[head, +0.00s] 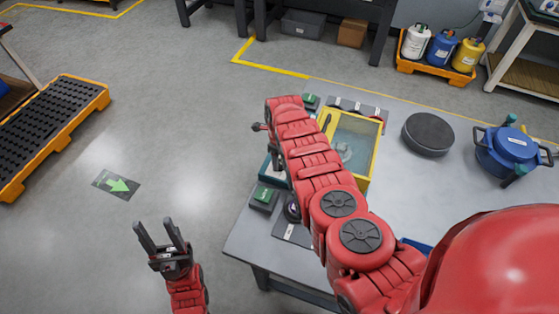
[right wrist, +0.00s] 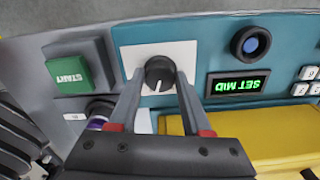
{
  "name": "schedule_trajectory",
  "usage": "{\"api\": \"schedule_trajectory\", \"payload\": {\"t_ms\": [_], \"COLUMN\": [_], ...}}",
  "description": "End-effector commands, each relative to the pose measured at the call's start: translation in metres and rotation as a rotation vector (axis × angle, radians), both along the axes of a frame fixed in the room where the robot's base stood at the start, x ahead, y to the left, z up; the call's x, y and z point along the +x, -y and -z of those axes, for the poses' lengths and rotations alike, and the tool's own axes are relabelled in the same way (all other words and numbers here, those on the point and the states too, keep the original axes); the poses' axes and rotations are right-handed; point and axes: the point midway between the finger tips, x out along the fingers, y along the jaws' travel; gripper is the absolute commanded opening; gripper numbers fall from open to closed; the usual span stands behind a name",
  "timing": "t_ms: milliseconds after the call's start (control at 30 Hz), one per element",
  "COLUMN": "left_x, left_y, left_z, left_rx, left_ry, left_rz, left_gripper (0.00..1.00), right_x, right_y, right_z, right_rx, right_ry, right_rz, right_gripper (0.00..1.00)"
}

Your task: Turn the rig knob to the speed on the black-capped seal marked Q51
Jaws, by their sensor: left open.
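The rig knob (right wrist: 160,72) is black and round on a white plate on the teal panel, its white pointer line toward the bottom of the picture. My right gripper (right wrist: 160,80) has one finger on each side of it, with slim gaps showing. The rig display (right wrist: 238,84) reads SET MID, upside down. A dark round item with purple (right wrist: 97,122), perhaps a seal, lies beside a white label; it also shows in the head view (head: 292,209). No Q51 mark is legible. My right arm hides the knob in the head view. My left gripper (head: 160,235) is open and empty over the floor.
A green START button (right wrist: 68,74) sits beside the panel. A blue round button (right wrist: 250,43) and white keys are on it. The yellow-framed tank (head: 375,150), a dark disc (head: 429,133) and a blue lidded pot (head: 509,148) stand on the grey table (head: 410,195).

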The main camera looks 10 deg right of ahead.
Motion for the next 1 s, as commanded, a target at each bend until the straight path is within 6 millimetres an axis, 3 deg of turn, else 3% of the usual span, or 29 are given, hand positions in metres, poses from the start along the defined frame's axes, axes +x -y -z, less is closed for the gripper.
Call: {"api": "schedule_trajectory", "payload": {"t_ms": [33, 267, 567, 1000], "left_x": [0.0, 0.0, 0.0, 0.0], "left_y": [0.0, 0.0, 0.0, 0.0], "left_z": [0.0001, 0.0001, -0.0007, 0.0018], "left_rx": [0.0, 0.0, 0.0, 0.0], "left_ry": [0.0, 0.0, 0.0, 0.0], "left_rz": [0.0, 0.0, 0.0, 0.0], "left_gripper": [0.5, 0.5, 0.5, 0.5], "right_x": [-0.0001, -0.0001, 0.0001, 0.0], "right_y": [0.0, 0.0001, 0.0004, 0.0008], "right_z": [0.0003, 0.0001, -0.0001, 0.0018], "right_rx": [0.0, 0.0, -0.001, 0.0], "right_ry": [0.0, 0.0, 0.001, 0.002], "right_rz": [0.0, -0.002, -0.056, -0.884], "right_gripper": [0.59, 1.0, 1.0, 1.0]}}
